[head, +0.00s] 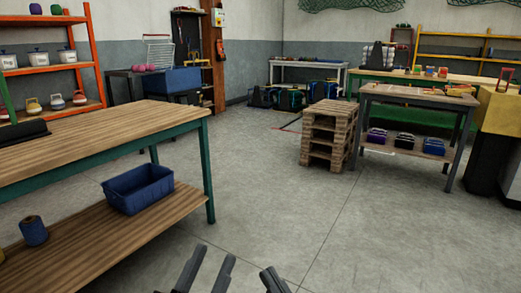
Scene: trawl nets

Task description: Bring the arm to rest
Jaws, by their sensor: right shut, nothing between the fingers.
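My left gripper (216,254) shows at the bottom edge of the head view, left of centre. Its two dark fingers stand apart with a gap between them, and I see nothing in the gap. My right gripper (271,272) shows just to the right of it, also at the bottom edge. Its fingers are together and hold nothing that I can see. Both grippers appear in front of the grey floor, clear of the furniture. The arms behind them are out of view.
A wooden-topped workbench (100,133) with green legs stands at the left. Its lower shelf holds a blue crate (138,188) and a blue spool (33,231). A pallet stack (327,137) and a grey table (419,97) stand at the right. The middle floor is free.

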